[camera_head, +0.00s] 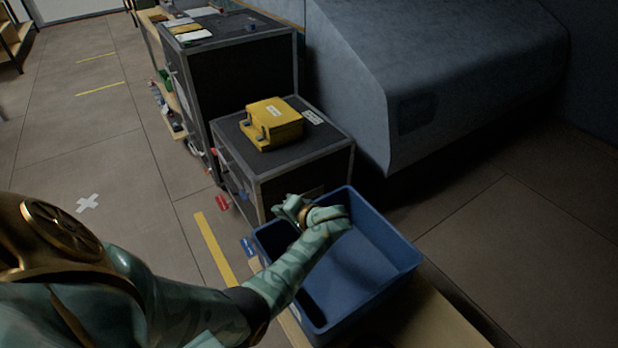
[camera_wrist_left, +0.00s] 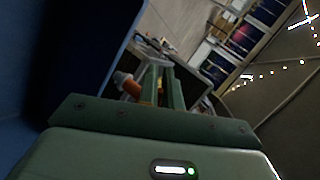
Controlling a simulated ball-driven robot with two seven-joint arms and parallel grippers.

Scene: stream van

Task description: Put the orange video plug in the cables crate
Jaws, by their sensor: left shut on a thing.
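A blue crate (camera_head: 385,240), open at the top, stands at the lower middle of the head view; I take it to be the cables crate. My left gripper (camera_head: 284,208) is over the crate's far left part, with the wrist bent above the opening. In the left wrist view my left gripper (camera_wrist_left: 160,72) is shut on the orange video plug (camera_wrist_left: 128,83), whose orange end sticks out at the left of the fingers. The rest of the plug is hidden by the fingers. In the head view I cannot make out the plug. My right gripper is not in view.
The crate rests on a pale wooden surface (camera_head: 440,322). Behind it a low black case (camera_head: 300,165) carries a yellow box (camera_head: 275,128). A taller black case (camera_head: 235,70) stands further back. Open floor (camera_head: 110,170) lies to the left.

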